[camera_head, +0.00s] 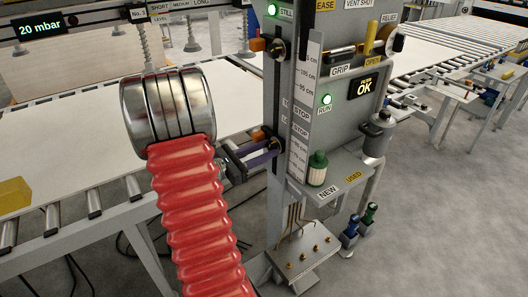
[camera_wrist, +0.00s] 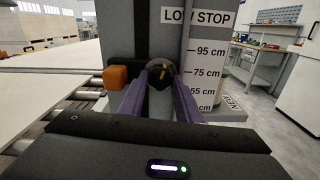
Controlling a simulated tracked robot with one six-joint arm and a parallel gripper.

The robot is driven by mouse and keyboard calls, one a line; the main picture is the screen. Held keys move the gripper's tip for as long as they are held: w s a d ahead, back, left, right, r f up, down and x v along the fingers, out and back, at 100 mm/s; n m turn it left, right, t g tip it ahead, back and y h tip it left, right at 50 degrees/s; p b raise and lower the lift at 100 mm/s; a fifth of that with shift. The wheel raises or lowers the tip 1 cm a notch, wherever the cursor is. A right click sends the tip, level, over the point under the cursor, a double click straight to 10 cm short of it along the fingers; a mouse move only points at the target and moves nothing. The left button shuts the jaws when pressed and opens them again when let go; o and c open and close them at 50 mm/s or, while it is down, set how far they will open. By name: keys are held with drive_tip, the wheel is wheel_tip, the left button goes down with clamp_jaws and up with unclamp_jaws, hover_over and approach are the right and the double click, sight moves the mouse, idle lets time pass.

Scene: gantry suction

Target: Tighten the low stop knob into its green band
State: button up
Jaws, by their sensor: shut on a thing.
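The low stop knob (camera_wrist: 160,73) is a dark round knob with a yellow mark on its face, seen in the wrist view on the grey post under the LOW STOP label (camera_wrist: 197,18). My gripper (camera_wrist: 161,80) is shut on it, one purple finger on each side. An orange block (camera_wrist: 118,77) sits just left of the knob. In the head view my gripper (camera_head: 268,151) reaches the post from the left, with the orange block (camera_head: 259,136) above its fingers, which mostly hide the knob. I cannot make out a green band in either view.
A height scale (camera_head: 302,105) runs beside the knob. A similar upper knob (camera_head: 277,49) sits higher on the post. A shelf (camera_head: 325,187) with a green-topped bottle (camera_head: 317,169) juts out at right. A red ribbed hose (camera_head: 195,220) crosses in front. Roller conveyors (camera_head: 93,200) flank the post.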

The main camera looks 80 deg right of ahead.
drive_tip(key=shift+w+m, duration=0.1)
drive_tip(key=shift+m, duration=2.4)
drive_tip(key=o, duration=1.1)
drive_tip(key=shift+c, duration=0.2)
drive_tip(key=v, duration=1.3)
drive_tip(key=shift+w+a, duration=0.25)
drive_tip(key=shift+w, duration=0.05)
